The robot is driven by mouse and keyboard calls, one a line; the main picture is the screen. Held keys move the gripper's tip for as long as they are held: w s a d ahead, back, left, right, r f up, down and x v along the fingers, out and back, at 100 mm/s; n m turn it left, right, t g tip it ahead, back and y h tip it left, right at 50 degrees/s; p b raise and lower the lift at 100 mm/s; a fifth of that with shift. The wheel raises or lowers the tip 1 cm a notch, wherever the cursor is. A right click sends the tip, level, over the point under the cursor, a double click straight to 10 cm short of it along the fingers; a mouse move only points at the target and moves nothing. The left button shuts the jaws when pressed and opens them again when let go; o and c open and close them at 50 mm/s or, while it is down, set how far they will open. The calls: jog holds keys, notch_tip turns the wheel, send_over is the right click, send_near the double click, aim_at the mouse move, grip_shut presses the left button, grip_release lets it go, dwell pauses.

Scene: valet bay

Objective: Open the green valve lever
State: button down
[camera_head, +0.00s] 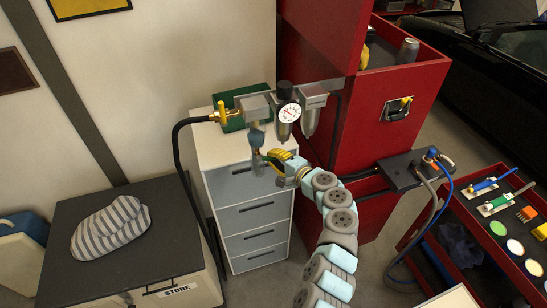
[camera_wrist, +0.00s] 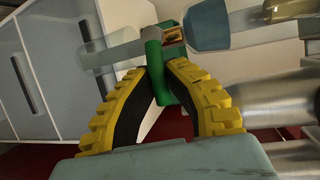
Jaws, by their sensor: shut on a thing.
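The green valve lever (camera_wrist: 154,72) shows in the wrist view between the tips of my gripper (camera_wrist: 160,72). My gripper's two yellow and black fingers are shut on it from either side. The lever sits beside a pipe with a brass-coloured part (camera_wrist: 174,35) and a blue-grey fitting (camera_wrist: 206,24). In the head view, my gripper (camera_head: 266,160) is just below the air unit with the round pressure gauge (camera_head: 288,113). There the lever is too small or hidden to make out at my fingertips.
A white drawer cabinet (camera_head: 249,184) stands behind my gripper, and a red cabinet (camera_head: 330,150) stands to the right. A yellow valve (camera_head: 222,113) with a black hose is at the left of the air unit. A striped bundle (camera_head: 110,227) lies on the dark-topped store box (camera_head: 170,250).

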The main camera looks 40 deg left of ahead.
jog(key=shift+s+r+n+t+h, duration=0.1)
jog(key=shift+r+n+t+h, duration=0.45)
jog(key=shift+n, duration=0.65)
jog(key=shift+s+a+r+n+t+h+b, duration=0.15)
jog(key=shift+r+n+t+h+b, duration=0.2)
jog(key=shift+n, duration=0.3)
jog(key=shift+s+a+r+n+t+h+b, duration=0.1)
jog(key=shift+r+n+h+b, duration=0.2)
jog(key=shift+n+h+b, duration=0.25)
jog(key=shift+r, duration=0.1)
jog(key=c, duration=1.1)
grip_release()
jog(key=shift+o, duration=0.2)
jog(key=shift+d+p, duration=0.1)
jog(key=shift+p, duration=0.25)
